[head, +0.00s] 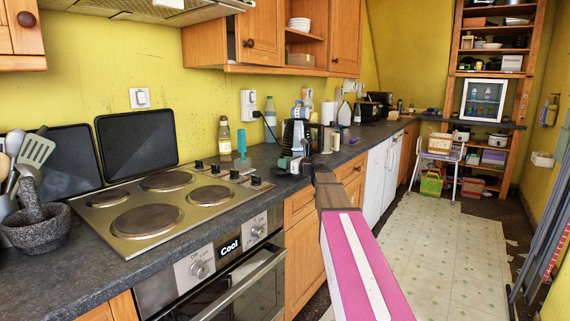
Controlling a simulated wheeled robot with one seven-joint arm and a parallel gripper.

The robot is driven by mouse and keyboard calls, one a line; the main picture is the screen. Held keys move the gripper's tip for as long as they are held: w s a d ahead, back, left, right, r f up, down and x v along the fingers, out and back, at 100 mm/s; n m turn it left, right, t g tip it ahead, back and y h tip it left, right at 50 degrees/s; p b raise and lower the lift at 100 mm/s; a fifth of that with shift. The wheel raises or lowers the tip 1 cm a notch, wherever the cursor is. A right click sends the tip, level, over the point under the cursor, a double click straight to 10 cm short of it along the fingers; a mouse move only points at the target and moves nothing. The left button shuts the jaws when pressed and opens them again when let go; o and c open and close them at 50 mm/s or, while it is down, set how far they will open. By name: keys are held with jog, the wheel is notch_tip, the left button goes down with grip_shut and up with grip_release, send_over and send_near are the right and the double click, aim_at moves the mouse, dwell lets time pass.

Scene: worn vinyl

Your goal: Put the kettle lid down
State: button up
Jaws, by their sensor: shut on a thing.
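My gripper (291,163) is at the end of my pink and brown arm, over the counter to the right of the hob. It is shut on the kettle lid, but the lid is too small and covered here to make out clearly. A glass and dark kettle (296,134) stands upright on the counter just behind my gripper. My gripper and wrist overlap its lower part in the picture. I cannot tell how far the lid is from the kettle or the counter.
The dark worktop (60,277) holds a steel hob (203,217), a stone mortar (38,234) and a sauce bottle (225,140). A paper roll (329,114) and a clear bottle (270,120) stand near the kettle. Open floor (450,250) lies to the right.

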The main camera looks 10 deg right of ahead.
jog(key=shift+f, duration=0.55)
jog(key=o, duration=1)
jog(key=shift+r, duration=0.35)
jog(key=shift+s+d+r, duration=0.15)
jog(key=shift+r, duration=0.2)
jog(key=v, duration=1.1)
jog(key=shift+s+d, duration=0.2)
